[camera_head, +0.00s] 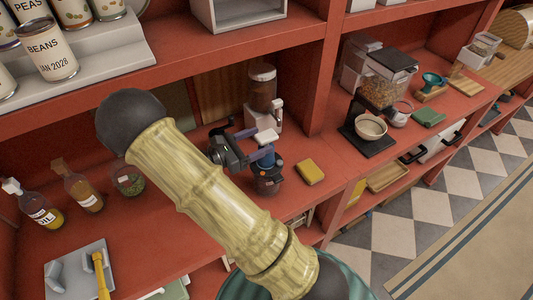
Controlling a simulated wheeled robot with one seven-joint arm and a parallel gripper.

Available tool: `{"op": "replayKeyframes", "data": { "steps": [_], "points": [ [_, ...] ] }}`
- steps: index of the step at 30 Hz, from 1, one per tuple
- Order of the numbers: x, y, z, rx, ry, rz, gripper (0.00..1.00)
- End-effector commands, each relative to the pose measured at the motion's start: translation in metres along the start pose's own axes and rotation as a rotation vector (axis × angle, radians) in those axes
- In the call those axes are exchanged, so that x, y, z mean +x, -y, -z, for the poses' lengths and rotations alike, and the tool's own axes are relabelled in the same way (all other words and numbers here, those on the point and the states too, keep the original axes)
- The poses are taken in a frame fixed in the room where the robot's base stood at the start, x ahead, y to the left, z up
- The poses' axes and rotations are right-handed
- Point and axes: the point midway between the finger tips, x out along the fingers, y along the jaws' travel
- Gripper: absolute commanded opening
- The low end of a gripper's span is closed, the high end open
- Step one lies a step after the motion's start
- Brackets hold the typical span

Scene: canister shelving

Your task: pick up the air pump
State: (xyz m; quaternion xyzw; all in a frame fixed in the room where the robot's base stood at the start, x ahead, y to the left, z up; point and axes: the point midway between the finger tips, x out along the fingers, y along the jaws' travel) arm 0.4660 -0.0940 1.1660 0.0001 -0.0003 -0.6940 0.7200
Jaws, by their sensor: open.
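What looks like the air pump (267,160) has a blue body and a pale, flat top. It stands upright on or just behind a dark, rounded jar on the red counter; I cannot tell which. My gripper (263,140) is open, with its two purple fingers pointing right. The fingers reach to the pump's upper part, one on the far side and one on the near side. I cannot tell whether they touch it. My arm covers the counter to the left and in front.
A white machine with a dark canister (264,88) stands close behind. A yellow block (310,172) lies to the right. Glass bottles (84,188) stand at the left. A red shelf overhangs the back; the front right counter is fairly clear.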

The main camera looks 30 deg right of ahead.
Motion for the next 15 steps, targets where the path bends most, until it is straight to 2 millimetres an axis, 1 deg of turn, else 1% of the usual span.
{"op": "replayKeyframes", "data": {
  "steps": [5,10,12,15],
  "points": [
    [0.019,0.002,-0.002,-0.004,0.001,0.006,0.65],
    [0.043,0.002,0.0,-0.002,0.001,0.007,0.65],
    [0.05,0.002,0.001,-0.002,0.001,0.006,0.65],
    [0.053,0.001,0.003,0.0,0.001,0.003,0.65]
  ]
}}
